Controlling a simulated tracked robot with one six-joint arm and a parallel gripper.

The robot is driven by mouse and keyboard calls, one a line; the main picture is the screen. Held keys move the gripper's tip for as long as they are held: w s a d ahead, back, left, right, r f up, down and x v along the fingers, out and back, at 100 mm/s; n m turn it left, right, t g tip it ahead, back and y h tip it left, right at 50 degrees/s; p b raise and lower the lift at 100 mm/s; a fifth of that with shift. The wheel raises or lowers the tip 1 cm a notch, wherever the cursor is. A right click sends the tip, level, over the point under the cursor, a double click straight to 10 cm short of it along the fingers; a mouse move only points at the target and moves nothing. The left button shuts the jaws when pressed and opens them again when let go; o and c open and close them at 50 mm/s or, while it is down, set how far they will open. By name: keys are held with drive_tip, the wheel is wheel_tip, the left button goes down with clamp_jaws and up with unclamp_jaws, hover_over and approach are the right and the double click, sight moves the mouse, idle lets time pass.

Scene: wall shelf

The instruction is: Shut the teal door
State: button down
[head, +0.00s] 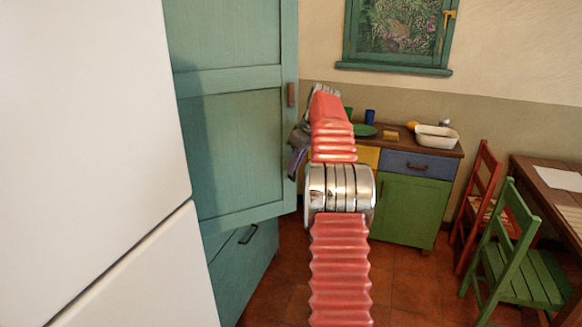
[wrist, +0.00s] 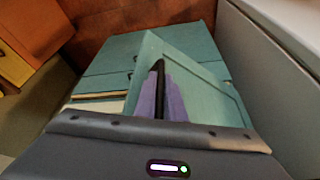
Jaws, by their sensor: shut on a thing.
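The teal door (head: 235,140) stands open in the head view, tall and upright, with a small brown handle (head: 291,95) near its free edge. In the wrist view the teal door (wrist: 215,85) shows as a slanting panel around the fingers. My gripper (head: 297,155) is at the door's free edge, below the handle, and is shut on the door there. Its purple fingers also show in the wrist view (wrist: 165,98), close together against the teal panel. The exact contact is partly hidden by my wrist.
A white fridge-like cabinet (head: 90,160) fills the left. A lower teal front (head: 240,275) with a dark handle is below the door. A counter with a green cupboard (head: 408,210) stands behind my arm. Red (head: 478,200) and green chairs (head: 520,250) and a table are right.

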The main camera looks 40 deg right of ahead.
drive_tip(key=shift+d, duration=0.15)
drive_tip(key=c, duration=1.8)
unclamp_jaws()
drive_tip(key=shift+w, duration=0.1)
drive_tip(key=shift+c, duration=0.2)
drive_tip(key=a+v, duration=0.1)
drive_tip(key=v, duration=1.2)
drive_tip(key=shift+d+r, duration=0.3)
